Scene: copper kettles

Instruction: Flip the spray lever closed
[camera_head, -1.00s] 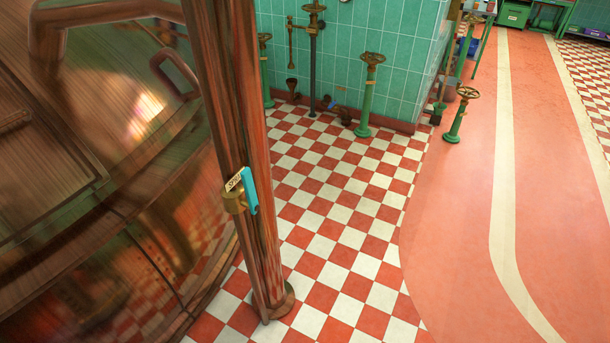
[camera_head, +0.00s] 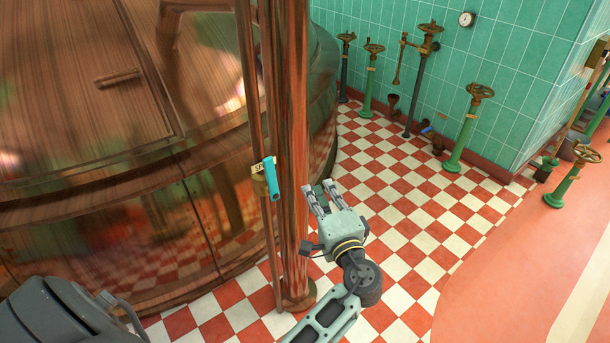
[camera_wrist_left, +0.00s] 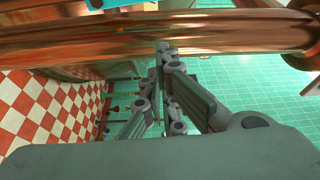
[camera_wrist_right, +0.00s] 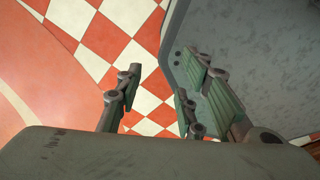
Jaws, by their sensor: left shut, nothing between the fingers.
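The spray lever is a turquoise handle (camera_head: 271,180) on a brass fitting with a small pale label (camera_head: 257,168). It is mounted on the thin copper pipe beside the thick copper pipe (camera_head: 287,130), and the handle points downward. My left gripper (camera_head: 318,186) is shut and empty. In the head view it appears to the right of the thick pipe, apart from the lever. In the left wrist view its fingers (camera_wrist_left: 165,55) come together just under a copper pipe (camera_wrist_left: 110,38). My right gripper (camera_wrist_right: 155,85) is open and empty; it shows only in the right wrist view.
A large copper kettle (camera_head: 130,130) fills the left side. Several green valve posts (camera_head: 465,140) with brass wheels stand by the teal tiled wall (camera_head: 520,65). The checkered floor (camera_head: 410,230) right of the pipes is clear.

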